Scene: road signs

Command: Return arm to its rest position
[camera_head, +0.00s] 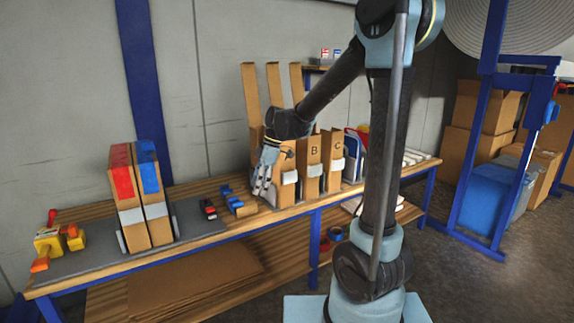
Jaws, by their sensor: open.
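My arm rises from its base at the right of the head view, bends at the top and reaches down to the left. My gripper (264,185) hangs over the wooden bench (225,232), fingers pointing down, in front of the leftmost of the cardboard bins. It is open, and I see nothing between its fingers. I cannot tell whether it touches the bin behind it. The bins marked B (312,163) and C (334,160) stand to its right.
Two boxes, one with a red top (122,175) and one with a blue top (150,173), stand on a grey mat. A yellow tape dispenser (50,240) lies far left. Small blue parts (238,205) lie left of my gripper. A blue frame (478,150) stands right.

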